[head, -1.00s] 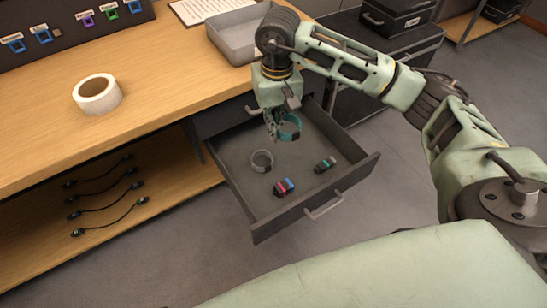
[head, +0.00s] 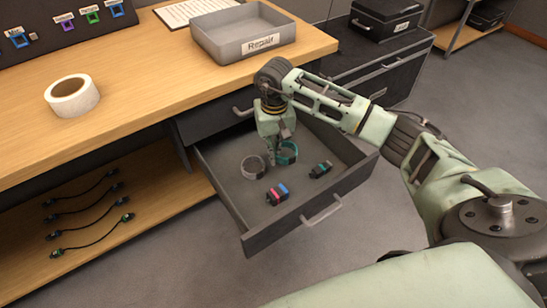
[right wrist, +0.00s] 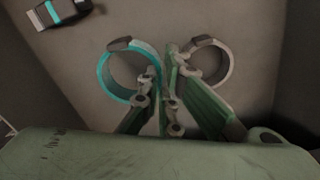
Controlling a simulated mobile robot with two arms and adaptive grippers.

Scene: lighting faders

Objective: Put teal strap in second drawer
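The teal strap (head: 288,152) is a ring low inside the open drawer (head: 290,232), which sits below a shut drawer front (head: 208,122). My right gripper (head: 273,158) reaches down into this drawer. In the right wrist view its narrowly spaced fingers (right wrist: 164,85) close on the right side of the teal strap (right wrist: 103,72). Whether the strap touches the drawer floor is hard to tell. A grey strap (head: 253,167) lies just beside it, and it also shows right of the fingers (right wrist: 225,72). My left gripper is out of view.
The open drawer also holds a red-and-blue item (head: 277,194) and a dark item with a teal band (head: 321,169). On the desk (head: 130,100) are a tape roll (head: 72,96) and a grey "Repair" tray (head: 240,38). Several cables (head: 85,235) lie on the lower shelf.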

